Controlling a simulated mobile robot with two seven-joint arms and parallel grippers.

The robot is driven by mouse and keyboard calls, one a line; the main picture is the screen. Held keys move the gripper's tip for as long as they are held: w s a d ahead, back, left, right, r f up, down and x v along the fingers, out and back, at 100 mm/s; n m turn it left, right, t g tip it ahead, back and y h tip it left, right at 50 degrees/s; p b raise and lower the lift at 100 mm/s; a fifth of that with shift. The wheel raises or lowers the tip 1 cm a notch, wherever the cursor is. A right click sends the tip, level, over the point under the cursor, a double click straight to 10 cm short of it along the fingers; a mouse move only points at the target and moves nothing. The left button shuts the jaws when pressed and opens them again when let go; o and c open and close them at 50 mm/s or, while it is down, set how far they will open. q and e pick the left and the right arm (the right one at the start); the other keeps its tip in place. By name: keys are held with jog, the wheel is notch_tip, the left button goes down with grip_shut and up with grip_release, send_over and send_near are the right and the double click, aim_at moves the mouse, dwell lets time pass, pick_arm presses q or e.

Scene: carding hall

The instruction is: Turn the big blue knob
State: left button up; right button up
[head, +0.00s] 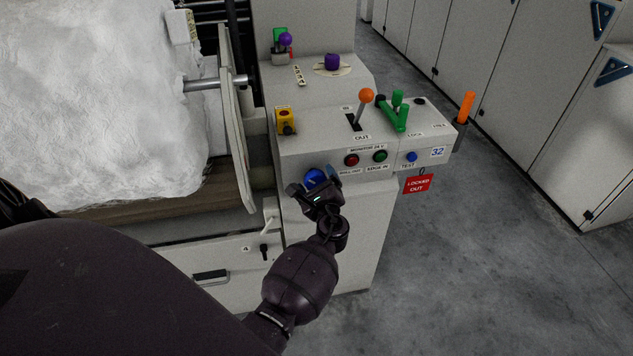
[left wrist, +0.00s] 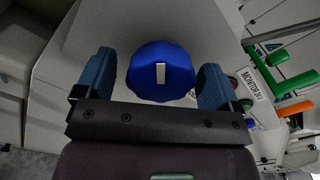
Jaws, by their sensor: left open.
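The big blue knob (head: 315,178) is on the front face of the grey control console (head: 345,230). In the left wrist view the knob (left wrist: 162,72) is round with a scalloped rim and a white mark standing nearly upright. My left gripper (head: 316,184) is at the knob. In the left wrist view its two blue fingers (left wrist: 154,82) stand open on either side of the knob, with a gap showing on each side. Part of the knob is hidden behind the gripper in the head view. My right gripper is not in view.
Red (head: 351,160) and green (head: 380,156) buttons and a small blue button (head: 412,157) sit right of the knob. Above are an orange-topped lever (head: 366,96) and a green handle (head: 399,112). A red tag (head: 417,184) hangs at right. White fibre (head: 90,100) lies left. Floor at right is clear.

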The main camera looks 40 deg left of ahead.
pick_arm(q)
jog(key=shift+c, duration=0.5)
jog(key=c, duration=0.8)
jog(key=shift+f+n+b, duration=0.2)
jog(key=shift+n+b, duration=0.15)
jog(key=shift+n, duration=0.05)
jog(key=shift+f+n+b, duration=0.1)
jog(key=shift+n+b, duration=0.55)
jog(key=shift+n, duration=0.35)
jog(key=shift+n+b, duration=0.55)
jog(key=shift+n, duration=0.25)
jog(key=n+b, duration=0.1)
jog(key=n, duration=0.1)
jog(key=shift+d+n+b, duration=0.1)
jog(key=shift+n+b, duration=0.2)
jog(key=shift+n, duration=0.1)
jog(key=shift+r+n+b, duration=0.2)
jog(key=shift+n+b, duration=0.15)
jog(key=shift+n, duration=0.35)
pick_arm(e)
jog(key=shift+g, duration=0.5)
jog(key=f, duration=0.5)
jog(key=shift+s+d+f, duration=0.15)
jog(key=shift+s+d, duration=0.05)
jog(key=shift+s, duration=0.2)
pick_arm(q)
jog(key=shift+r, duration=0.1)
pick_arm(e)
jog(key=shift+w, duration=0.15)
